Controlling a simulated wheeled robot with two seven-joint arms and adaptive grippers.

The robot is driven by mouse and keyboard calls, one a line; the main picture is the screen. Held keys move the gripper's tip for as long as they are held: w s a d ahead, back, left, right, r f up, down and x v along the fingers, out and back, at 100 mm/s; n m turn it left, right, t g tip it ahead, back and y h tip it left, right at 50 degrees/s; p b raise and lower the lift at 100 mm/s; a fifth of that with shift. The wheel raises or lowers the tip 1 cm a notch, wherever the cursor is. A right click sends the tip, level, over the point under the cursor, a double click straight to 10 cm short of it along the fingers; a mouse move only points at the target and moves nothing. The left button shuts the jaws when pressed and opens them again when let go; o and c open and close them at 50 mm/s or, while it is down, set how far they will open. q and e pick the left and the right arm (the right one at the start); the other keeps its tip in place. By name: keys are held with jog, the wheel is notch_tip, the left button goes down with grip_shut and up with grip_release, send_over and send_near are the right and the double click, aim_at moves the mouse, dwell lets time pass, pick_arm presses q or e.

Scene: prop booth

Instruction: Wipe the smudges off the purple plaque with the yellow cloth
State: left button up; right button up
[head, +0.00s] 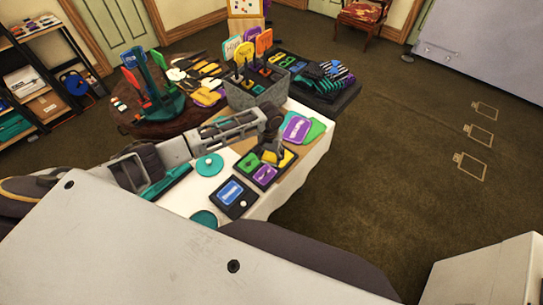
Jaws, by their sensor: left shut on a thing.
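My left gripper (270,149) reaches in from the left and points down over a dark tray (247,179) on the table. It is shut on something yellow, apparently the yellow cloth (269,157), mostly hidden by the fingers. The tray holds a purple plaque (265,174) just in front of the gripper, a green plaque (248,162) at left and a yellow piece (287,158) at right. Another purple plaque (296,128) with pale markings lies beyond, overlapping a green one (315,131). Smudges are too small to make out. My right gripper is out of view.
A grey bin (258,97) of upright coloured signs stands behind my left arm. A blue plaque (230,191) and teal discs (209,165) lie nearer on the white table (180,200). A round table (130,122) stands behind. Open floor lies to the right.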

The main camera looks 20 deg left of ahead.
pick_arm(q)
jog(key=shift+w+a+f+m, duration=0.1)
jog(key=shift+w+m, duration=0.2)
jog(key=shift+w, duration=0.2)
jog(key=shift+w+d+m, duration=0.15)
jog(key=shift+d+m, duration=0.05)
jog(key=shift+m, duration=0.1)
jog(key=shift+f, duration=0.15)
